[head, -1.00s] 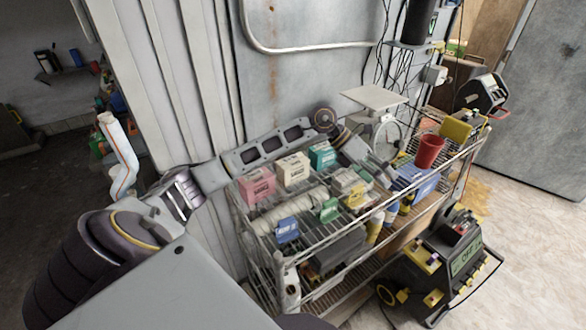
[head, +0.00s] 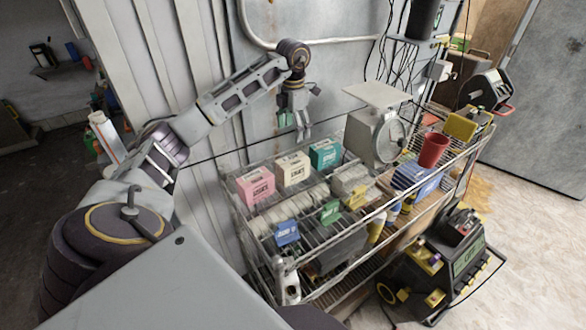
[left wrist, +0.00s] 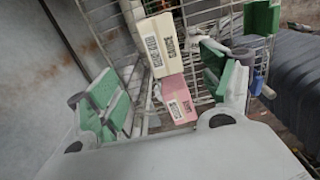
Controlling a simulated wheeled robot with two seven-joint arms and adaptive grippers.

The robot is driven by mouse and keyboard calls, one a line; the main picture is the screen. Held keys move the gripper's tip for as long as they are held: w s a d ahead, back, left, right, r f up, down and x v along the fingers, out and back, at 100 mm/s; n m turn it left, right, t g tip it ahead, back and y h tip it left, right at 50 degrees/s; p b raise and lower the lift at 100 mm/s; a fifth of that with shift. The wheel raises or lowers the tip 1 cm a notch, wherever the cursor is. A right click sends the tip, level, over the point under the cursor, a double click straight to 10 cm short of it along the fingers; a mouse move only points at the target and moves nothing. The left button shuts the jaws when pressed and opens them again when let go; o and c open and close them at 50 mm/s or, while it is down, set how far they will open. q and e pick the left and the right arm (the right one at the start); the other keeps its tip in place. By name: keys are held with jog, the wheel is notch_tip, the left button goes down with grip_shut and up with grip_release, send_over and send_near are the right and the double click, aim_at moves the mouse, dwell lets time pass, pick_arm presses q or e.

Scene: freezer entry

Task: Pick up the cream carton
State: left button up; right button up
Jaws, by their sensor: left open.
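The cream carton (head: 293,169) stands on the top shelf of the wire rack (head: 236,207), between a pink carton (head: 256,185) and a teal carton (head: 325,153). My left gripper (head: 293,134) is above and behind the cartons, near the wall, pointing down. My right gripper is not in view.
A white scale (head: 375,137), a red cup (head: 432,150) and several small boxes share the rack's top shelf. The metal wall (head: 305,70) is close behind my left gripper. A black and yellow machine (head: 440,262) stands on the floor at the right.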

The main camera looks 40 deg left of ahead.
aim_at(293, 159)
pick_arm(q)
jog(key=shift+s, duration=0.1)
dwell(0.3)
jog(key=shift+f+p, duration=0.45)
jog(key=shift+f, duration=3.8)
jog(key=shift+s+d+f+p, duration=0.15)
jog(key=shift+f+p, duration=0.5)
jog(key=shift+f, duration=1.95)
jog(key=c, duration=1.6)
jog(key=shift+r, duration=0.15)
